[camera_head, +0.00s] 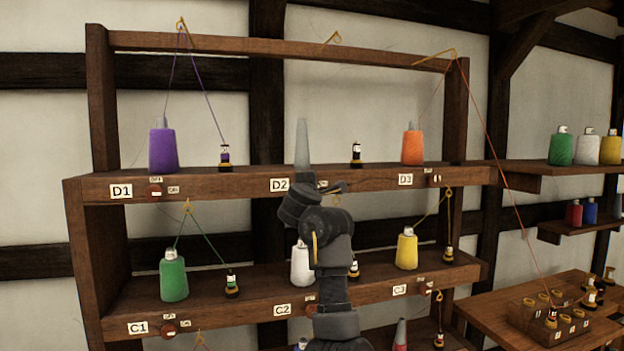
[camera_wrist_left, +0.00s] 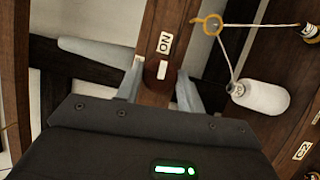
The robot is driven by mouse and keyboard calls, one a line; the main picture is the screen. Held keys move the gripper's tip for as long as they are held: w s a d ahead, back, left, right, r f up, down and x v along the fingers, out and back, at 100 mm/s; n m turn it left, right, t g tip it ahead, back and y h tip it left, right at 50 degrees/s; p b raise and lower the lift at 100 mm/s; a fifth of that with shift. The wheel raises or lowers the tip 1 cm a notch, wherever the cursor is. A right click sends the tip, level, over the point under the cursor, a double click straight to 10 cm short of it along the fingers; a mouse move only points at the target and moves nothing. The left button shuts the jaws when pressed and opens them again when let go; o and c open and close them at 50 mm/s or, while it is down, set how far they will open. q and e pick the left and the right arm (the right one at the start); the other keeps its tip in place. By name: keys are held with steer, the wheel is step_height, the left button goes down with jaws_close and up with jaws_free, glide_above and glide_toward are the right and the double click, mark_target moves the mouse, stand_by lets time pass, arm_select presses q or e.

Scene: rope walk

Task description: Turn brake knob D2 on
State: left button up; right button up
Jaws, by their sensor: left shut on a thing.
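The D2 label (camera_head: 279,185) is on the edge of the top shelf. In the left wrist view the dark red brake knob D2 (camera_wrist_left: 152,75) sits between my left fingers, beside a white ON label (camera_wrist_left: 165,43). The knob's white mark appears roughly in line with that label. My left gripper (camera_head: 328,188) is at the shelf edge right of the D2 label, shut on the knob. In the head view the gripper hides the knob. Its fingers show in the left wrist view (camera_wrist_left: 160,88). My right gripper is not in view.
A bare grey cone (camera_head: 302,145) stands just behind my gripper. A dark bobbin (camera_head: 356,154) is to its right. A purple cone (camera_head: 163,150) and an orange cone (camera_head: 412,148) share the shelf. Below, a white cone (camera_head: 300,266) is partly behind my arm.

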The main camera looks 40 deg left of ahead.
arm_select(q)
steer(key=shift+m+p, duration=0.4)
steer(key=shift+p, duration=0.05)
steer(key=o, duration=1)
steer(key=shift+c, duration=0.2)
steer(key=v, duration=1.1)
steer(key=shift+p, duration=0.4)
steer(key=shift+a+r, duration=0.1)
steer(key=shift+a, duration=0.05)
